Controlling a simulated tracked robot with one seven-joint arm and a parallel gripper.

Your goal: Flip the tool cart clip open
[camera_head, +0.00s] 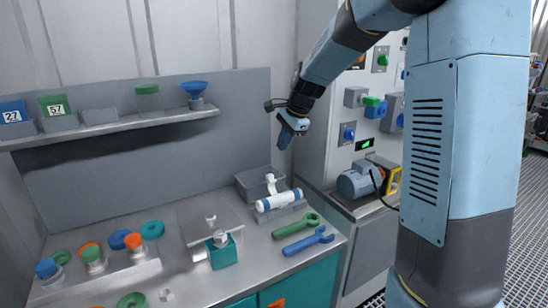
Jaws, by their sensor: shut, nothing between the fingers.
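My gripper (285,139) hangs at the end of my arm above the back right of the workbench, in front of the grey back panel. Its fingers look small and close together, and it holds nothing. It is well above the bench and touches nothing. A teal cabinet front (313,279) shows below the bench's front edge. A small orange part (277,303) on it is cut off by the bottom of the picture; I cannot tell whether it is the tool cart clip. No other clip can be made out clearly.
On the bench (185,288) are a green wrench (296,226), a blue wrench (309,241), a white cylinder with blue bands (278,201), a teal block (222,254) and several coloured rings and caps. A shelf (115,126) holds bins. A control cabinet (340,105) stands right.

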